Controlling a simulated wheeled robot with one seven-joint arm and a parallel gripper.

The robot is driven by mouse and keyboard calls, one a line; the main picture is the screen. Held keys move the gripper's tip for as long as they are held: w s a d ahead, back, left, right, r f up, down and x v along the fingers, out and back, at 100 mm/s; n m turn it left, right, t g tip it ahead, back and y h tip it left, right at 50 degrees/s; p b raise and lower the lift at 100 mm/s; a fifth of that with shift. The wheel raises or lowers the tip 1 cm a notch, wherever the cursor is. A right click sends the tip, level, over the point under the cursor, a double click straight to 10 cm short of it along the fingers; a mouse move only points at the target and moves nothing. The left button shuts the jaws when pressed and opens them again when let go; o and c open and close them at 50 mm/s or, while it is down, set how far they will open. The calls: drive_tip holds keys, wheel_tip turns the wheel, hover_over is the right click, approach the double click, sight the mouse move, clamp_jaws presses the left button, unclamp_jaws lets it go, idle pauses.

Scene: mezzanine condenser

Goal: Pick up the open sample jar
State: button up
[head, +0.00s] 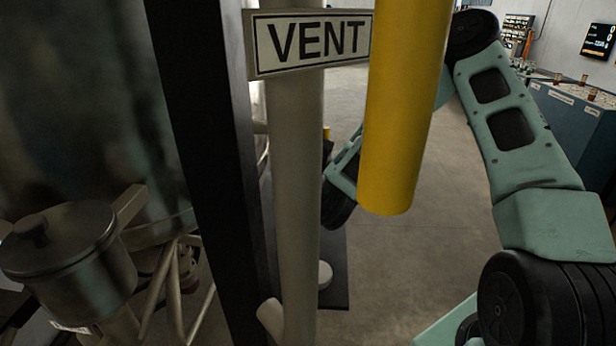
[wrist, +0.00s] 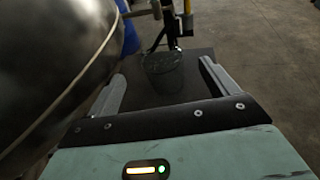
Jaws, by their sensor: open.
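The open sample jar (wrist: 164,74) looks like a dark, see-through cup, upright on a dark flat surface in the wrist view. My gripper (wrist: 161,69) is open, with one finger to the left of the jar and one to the right. The jar shows beyond or between the fingertips; I cannot tell how deep it is between them. No finger visibly touches it. In the head view I cannot make out the jar, and my gripper is hidden behind the pipe and post.
A large rounded metal vessel (wrist: 45,60) is close to the left finger. In the head view, a grey pipe (head: 297,160) with a VENT sign (head: 312,42), a black post (head: 215,150) and a yellow cylinder (head: 400,110) stand in front. A lidded pot (head: 70,262) is at left.

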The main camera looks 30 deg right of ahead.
drive_tip(key=x, duration=0.3)
drive_tip(key=shift+w+d, duration=0.15)
drive_tip(key=shift+w, duration=0.2)
drive_tip(key=p+x, duration=0.1)
drive_tip(key=x, duration=0.3)
drive_tip(key=shift+w+d+p, duration=0.1)
drive_tip(key=shift+w+p, duration=0.15)
drive_tip(key=shift+p, duration=0.05)
drive_tip(key=shift+w+d+f, duration=0.15)
drive_tip(key=shift+w+d, duration=0.05)
drive_tip(key=shift+w, duration=0.3)
drive_tip(key=c, duration=1.2)
